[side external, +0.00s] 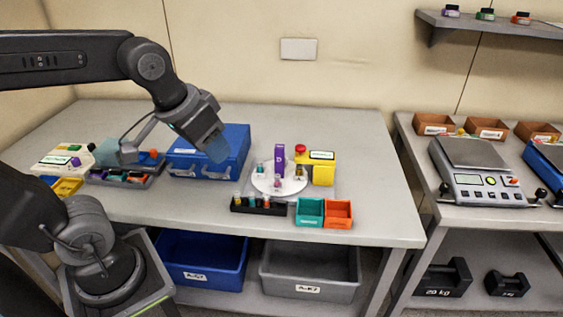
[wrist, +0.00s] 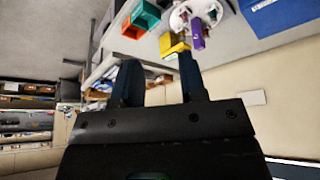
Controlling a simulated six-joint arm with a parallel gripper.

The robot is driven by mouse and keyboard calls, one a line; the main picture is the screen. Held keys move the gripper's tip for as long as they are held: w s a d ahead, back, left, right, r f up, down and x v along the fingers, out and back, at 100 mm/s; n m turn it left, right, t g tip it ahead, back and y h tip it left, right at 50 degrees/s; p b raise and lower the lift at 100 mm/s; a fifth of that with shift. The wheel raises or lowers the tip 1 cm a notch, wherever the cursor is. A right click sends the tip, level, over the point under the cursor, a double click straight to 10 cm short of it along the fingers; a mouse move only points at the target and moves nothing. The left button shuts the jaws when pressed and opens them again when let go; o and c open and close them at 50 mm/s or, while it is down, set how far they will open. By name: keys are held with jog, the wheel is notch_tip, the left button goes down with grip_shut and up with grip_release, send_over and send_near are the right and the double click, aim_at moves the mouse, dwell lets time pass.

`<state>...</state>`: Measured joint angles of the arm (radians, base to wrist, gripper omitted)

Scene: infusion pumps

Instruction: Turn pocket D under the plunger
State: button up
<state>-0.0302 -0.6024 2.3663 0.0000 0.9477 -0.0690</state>
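A white round turntable (side external: 265,186) holds several small vials and stands toward the right of the bench. A purple upright block (side external: 279,158) with a light mark like a D stands at its back. A yellow station (side external: 323,175) with a red knob (side external: 300,149) stands at its right; I cannot make out the plunger's tip or the pocket letters. My gripper (side external: 213,150) is in the air before the blue case, left of the turntable. In the wrist view my gripper (wrist: 158,75) has its fingers apart with nothing between them; the turntable (wrist: 180,18) shows beyond.
A blue case (side external: 235,145) stands behind my gripper. A black vial rack (side external: 258,208), a teal bin (side external: 309,212) and an orange bin (side external: 338,213) line the turntable's front. A grey tray (side external: 125,178) lies at the left. The bench right of the station is clear.

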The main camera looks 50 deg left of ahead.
jog(key=w+a+r+n+g, duration=0.1)
jog(key=w+a+n+g, duration=0.25)
jog(key=w, duration=0.85)
jog(key=n+g, duration=0.2)
jog(key=n, duration=0.2)
send_over(280, 155)
notch_tip(280, 155, down, 5)
jog(key=shift+w+a+f+t, duration=0.2)
jog(key=shift+a+f, duration=0.1)
jog(key=shift+f, duration=0.1)
jog(key=shift+w+a+f+t, duration=0.1)
jog(key=shift+w+a+f, duration=0.15)
jog(key=shift+f, duration=0.15)
notch_tip(280, 155, down, 13)
jog(key=shift+r, duration=0.1)
jog(key=shift+c, duration=0.3)
grip_shut()
